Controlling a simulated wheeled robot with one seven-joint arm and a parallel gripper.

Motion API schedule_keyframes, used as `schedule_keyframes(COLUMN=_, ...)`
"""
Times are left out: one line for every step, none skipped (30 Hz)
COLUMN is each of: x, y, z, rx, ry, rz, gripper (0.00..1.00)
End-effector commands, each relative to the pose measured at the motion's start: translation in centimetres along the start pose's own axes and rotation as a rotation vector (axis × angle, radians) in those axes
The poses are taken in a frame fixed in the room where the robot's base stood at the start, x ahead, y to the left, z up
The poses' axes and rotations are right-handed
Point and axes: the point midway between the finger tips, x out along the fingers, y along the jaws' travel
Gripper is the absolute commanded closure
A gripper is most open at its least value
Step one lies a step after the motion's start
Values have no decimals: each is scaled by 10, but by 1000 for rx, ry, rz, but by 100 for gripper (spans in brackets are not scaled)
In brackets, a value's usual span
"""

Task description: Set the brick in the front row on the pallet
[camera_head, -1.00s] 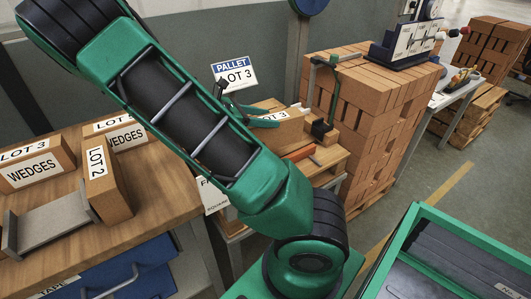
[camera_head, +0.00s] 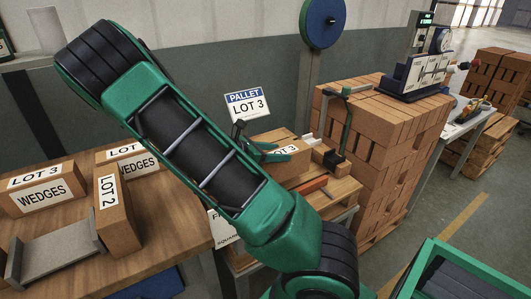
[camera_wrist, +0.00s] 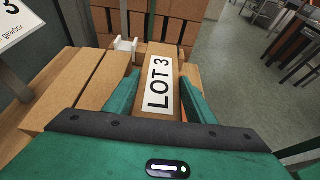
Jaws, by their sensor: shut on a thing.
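My gripper (camera_wrist: 160,88) is shut on the brown brick labelled LOT 3 (camera_wrist: 162,56), with one green finger on each side. In the head view my gripper (camera_head: 265,153) and the labelled brick (camera_head: 287,153) are over the pallet (camera_head: 339,190), below the PALLET LOT 3 sign (camera_head: 247,103). In the wrist view other brown bricks (camera_wrist: 67,82) lie close on the left of the held brick. The held brick looks level and roughly parallel to them. I cannot tell whether its underside touches the pallet.
A tall brick stack (camera_head: 385,150) stands right of the pallet. A clamp-like tool with a green upright (camera_head: 346,125) is by the pallet's far side. An orange-red piece (camera_head: 312,186) lies on the pallet. The left bench (camera_head: 165,215) holds LOT 2 and WEDGES blocks.

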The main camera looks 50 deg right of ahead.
Motion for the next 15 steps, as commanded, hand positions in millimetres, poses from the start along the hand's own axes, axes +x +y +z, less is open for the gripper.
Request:
schedule_keyframes(x=10, y=0, z=1, rx=3, ry=-6, rz=-5, gripper=100)
schedule_keyframes(x=14, y=1, z=0, rx=3, ry=-6, rz=-4, gripper=100)
schedule_keyframes(x=20, y=2, z=-1, rx=3, ry=-5, rz=-3, gripper=100)
schedule_keyframes(x=23, y=2, z=-2, rx=2, ry=-5, rz=-4, gripper=100)
schedule_keyframes(x=26, y=3, z=-2, rx=2, ry=-5, rz=-3, gripper=100)
schedule_keyframes(x=30, y=4, z=-2, rx=3, ry=-5, rz=-2, gripper=100)
schedule_keyframes(x=32, y=4, z=-3, rx=3, ry=-5, rz=-2, gripper=100)
schedule_keyframes(x=33, y=4, z=-3, rx=3, ry=-5, rz=-1, gripper=100)
schedule_keyframes(x=34, y=5, z=-3, rx=3, ry=-4, rz=-1, gripper=100)
schedule_keyframes(x=35, y=5, z=-4, rx=2, ry=-4, rz=-1, gripper=100)
schedule_keyframes(x=36, y=5, z=-4, rx=2, ry=-4, rz=-1, gripper=100)
schedule_keyframes(x=36, y=5, z=-5, rx=2, ry=-4, rz=-1, gripper=100)
schedule_keyframes(x=37, y=5, z=-6, rx=1, ry=-4, rz=-1, gripper=100)
schedule_keyframes(x=38, y=5, z=-7, rx=1, ry=-4, rz=-1, gripper=100)
schedule_keyframes(x=39, y=5, z=-10, rx=0, ry=-5, rz=-1, gripper=100)
